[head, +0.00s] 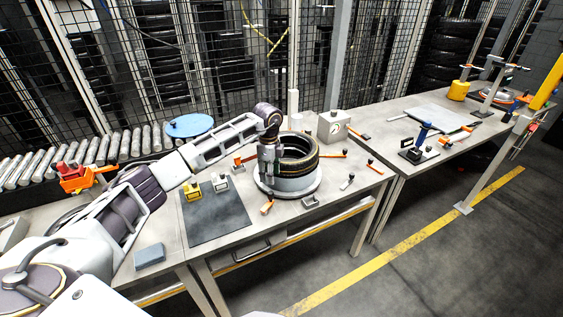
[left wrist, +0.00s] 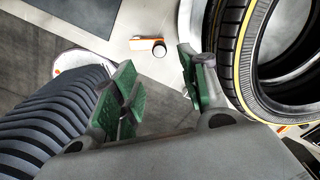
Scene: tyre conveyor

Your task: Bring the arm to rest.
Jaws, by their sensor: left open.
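My left arm reaches in from the left over the workbench in the head view. Its gripper (head: 267,172) points down at the front left of a black tyre (head: 299,158) with a yellowish line, which lies on a round pale base (head: 290,187). In the left wrist view the green-padded fingers (left wrist: 160,92) are apart with nothing between them. The tyre (left wrist: 238,50) stands close to the right finger; I cannot tell whether they touch. A small orange and white piece (left wrist: 149,45) lies on the bench beyond the fingertips. My right gripper is not in view.
A dark mat (head: 215,217) holds a yellow block (head: 193,192) and a grey block (head: 221,182). A gauge box (head: 333,126) stands behind the tyre. A roller conveyor (head: 90,152) runs along the back left. A second table (head: 440,150) with tools stands at the right.

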